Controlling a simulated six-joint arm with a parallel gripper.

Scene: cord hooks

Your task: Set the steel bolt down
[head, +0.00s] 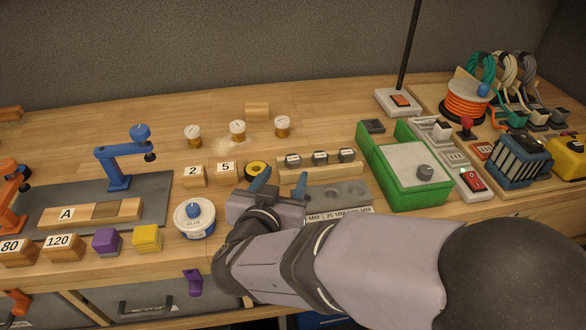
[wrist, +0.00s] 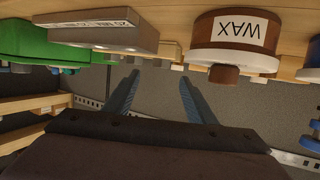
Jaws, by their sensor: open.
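My gripper (head: 283,177) is open, its two blue fingers apart with nothing seen between them. It is at the left end of a grey block (head: 338,197) with round recesses and a millimetre label. In the wrist view my gripper (wrist: 158,82) also shows open and empty, with the grey block (wrist: 95,36) at upper left. Behind the fingers a wooden rack (head: 318,167) carries three dark-grey labelled heads (head: 320,157). I cannot tell whether one of these is the steel bolt. My gripper and arm may hide part of the block.
A green box (head: 422,196) stands to the right. Wooden blocks (head: 194,176) and small jars (head: 237,131) are farther back.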

